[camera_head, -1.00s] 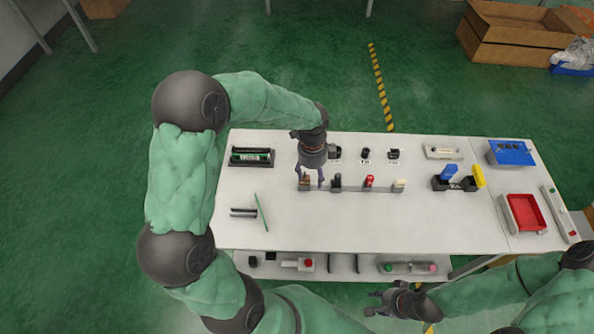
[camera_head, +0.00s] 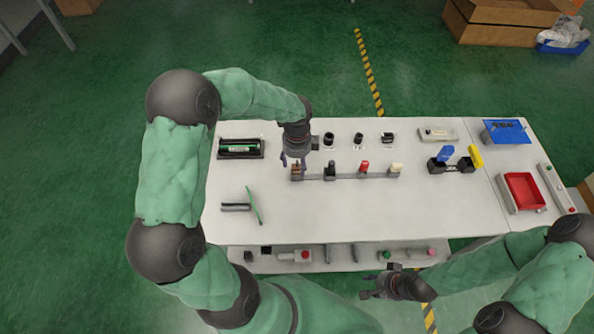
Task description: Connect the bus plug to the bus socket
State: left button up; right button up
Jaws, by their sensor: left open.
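A grey rail (camera_head: 345,177) on the white table holds a row of small plugs. They are a brown one (camera_head: 297,170), a black one (camera_head: 330,170), a red one (camera_head: 364,167) and a cream one (camera_head: 396,169). Behind the rail stand several small black socket-like pieces, one of them here (camera_head: 358,138). I cannot tell which is the bus plug or bus socket. My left gripper (camera_head: 294,162) points down, open, with its fingers around or just above the brown plug; contact is unclear. My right gripper (camera_head: 368,288) is in front of the table, away from the plugs, apparently empty.
A green-and-black module (camera_head: 241,148) lies back left, a green stick (camera_head: 254,205) front left. A black holder (camera_head: 452,165) with blue and yellow pieces, a red tray (camera_head: 523,191) and a blue box (camera_head: 506,132) stand right. The table's front middle is clear.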

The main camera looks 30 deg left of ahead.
aim_at(297, 166)
pick_arm(q)
notch_tip(297, 166, down, 3)
jog(key=shift+w+f+b, duration=0.1)
jog(key=shift+w+b, duration=0.05)
jog(key=shift+b, duration=0.2)
jog(key=c, duration=1.2)
